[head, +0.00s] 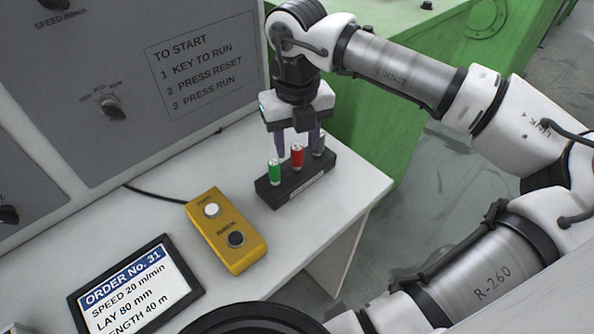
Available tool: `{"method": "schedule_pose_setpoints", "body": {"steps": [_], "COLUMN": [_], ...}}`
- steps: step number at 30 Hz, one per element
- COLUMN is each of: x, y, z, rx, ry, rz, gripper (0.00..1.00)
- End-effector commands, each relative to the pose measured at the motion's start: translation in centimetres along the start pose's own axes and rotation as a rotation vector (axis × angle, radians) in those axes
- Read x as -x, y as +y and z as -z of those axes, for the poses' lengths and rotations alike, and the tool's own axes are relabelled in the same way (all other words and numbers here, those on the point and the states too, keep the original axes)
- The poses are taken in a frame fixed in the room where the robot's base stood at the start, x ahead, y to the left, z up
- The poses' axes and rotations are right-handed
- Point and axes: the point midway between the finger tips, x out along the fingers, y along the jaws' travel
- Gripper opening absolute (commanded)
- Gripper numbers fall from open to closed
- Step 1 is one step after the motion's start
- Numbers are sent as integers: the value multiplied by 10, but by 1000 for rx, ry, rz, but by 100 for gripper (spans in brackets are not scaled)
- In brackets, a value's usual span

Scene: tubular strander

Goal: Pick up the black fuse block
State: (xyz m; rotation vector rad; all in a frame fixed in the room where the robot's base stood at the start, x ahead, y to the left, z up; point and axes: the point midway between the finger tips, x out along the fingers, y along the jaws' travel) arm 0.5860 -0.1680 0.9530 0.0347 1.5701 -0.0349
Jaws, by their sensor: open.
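The black fuse block (292,190) sits on the white table, right of the yellow button box. It carries a green fuse (274,172), a red fuse (297,156) and a third, greyish fuse (319,143) at its far right end. My gripper (299,146) points down over the block and is open, with nothing seen held. One finger shows behind the green and red fuses, the other near the greyish fuse. Whether the fingertips touch the block cannot be told.
A yellow button box (226,230) with white and black buttons stands left of the block. An order display (137,288) lies at the front left. A grey control panel (130,80) rises behind the table (165,190). A green machine body (385,115) stands to the right.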

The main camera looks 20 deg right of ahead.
Motion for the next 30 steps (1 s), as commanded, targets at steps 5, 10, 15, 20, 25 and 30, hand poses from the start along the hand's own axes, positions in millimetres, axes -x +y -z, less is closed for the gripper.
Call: {"method": "schedule_pose_setpoints", "body": {"steps": [5, 10, 15, 20, 25, 30], "x": [-26, -37, -37, -37, -37, -37], "y": [0, 0, 0, 0, 0, 0], "z": [1, 1, 1, 1, 1, 1], "rx": [0, 0, 0, 0, 0, 0], "ry": [2, 0, 0, 0, 0, 0], "rz": [-3, 0, 1, 0, 0, 0], "gripper": [46, 46, 46, 26, 4, 0]}}
